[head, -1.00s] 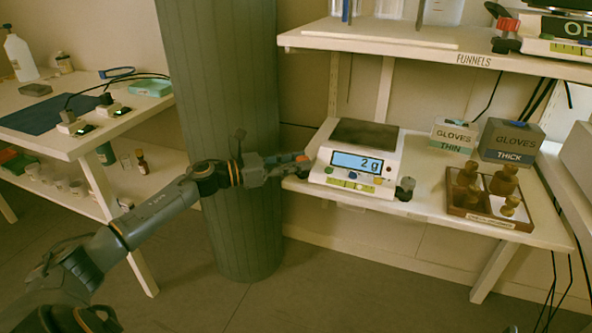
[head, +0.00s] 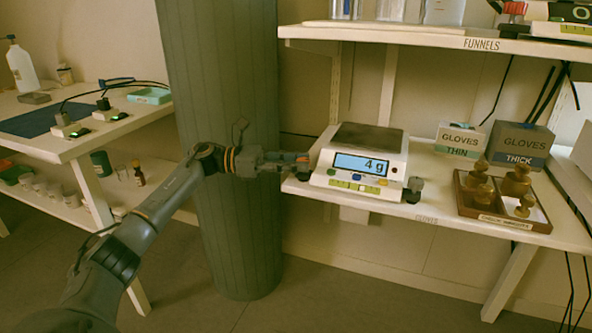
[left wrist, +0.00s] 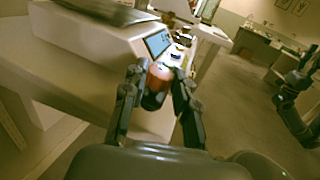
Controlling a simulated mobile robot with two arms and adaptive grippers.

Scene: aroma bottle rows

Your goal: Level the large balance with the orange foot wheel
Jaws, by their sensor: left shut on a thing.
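The large balance (head: 400,160) is white with a dark pan and stands on the middle shelf. Its lit display (head: 362,164) reads 4 g. In the left wrist view the balance (left wrist: 85,45) fills the upper left. My left gripper (head: 300,161) reaches in at the balance's left side. It is shut on the orange foot wheel (left wrist: 159,78), which sits between its two fingers; in the head view the fingers mostly hide the wheel. A dark foot wheel (head: 413,187) shows at the balance's right front corner. I cannot make out a bubble level clearly. My right gripper is not seen.
A wooden tray (head: 505,221) of brass weights stands right of the balance. Glove boxes, THIN (head: 460,140) and THICK (head: 520,143), are behind. A grey column (head: 235,240) stands behind my left arm. An upper shelf (head: 440,38) overhangs.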

